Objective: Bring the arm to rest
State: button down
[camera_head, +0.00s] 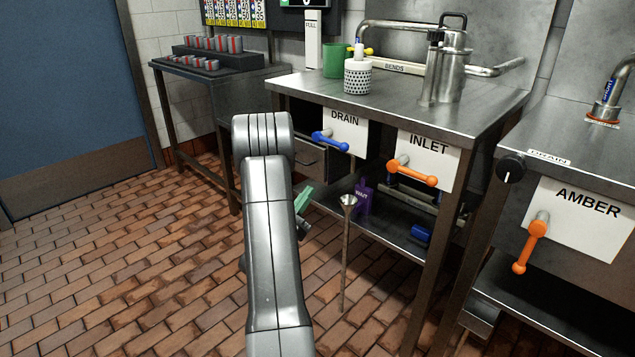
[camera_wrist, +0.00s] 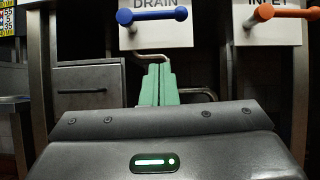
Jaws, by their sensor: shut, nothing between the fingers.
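My gripper (camera_wrist: 158,85) shows in the wrist view as two green fingers pressed together, with nothing between them. In the head view my gripper (camera_head: 304,198) is partly hidden behind my grey arm, in front of the steel table and lower than its top. In the wrist view the fingers point toward the table's front, below the DRAIN plate (camera_wrist: 155,30) with its blue handle (camera_wrist: 152,14). The fingers appear apart from the table and its handles.
The steel table (camera_head: 400,107) carries a steel canister (camera_head: 446,65), a green cup (camera_head: 336,61) and a dotted white container (camera_head: 358,77). An orange INLET handle (camera_head: 413,172) and an orange AMBER handle (camera_head: 530,247) stick out at the front. Brick floor at left is clear.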

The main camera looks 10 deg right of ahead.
jog(key=shift+s+a+f, duration=0.3)
jog(key=shift+a+f, duration=0.1)
jog(key=shift+f, duration=0.05)
jog(key=shift+r, duration=0.1)
jog(key=s+a+r+p+x, duration=0.1)
jog(key=r+p+x, duration=0.1)
jog(key=x, duration=1)
jog(key=shift+d+r+p, duration=0.2)
jog(key=shift+r+p, duration=0.15)
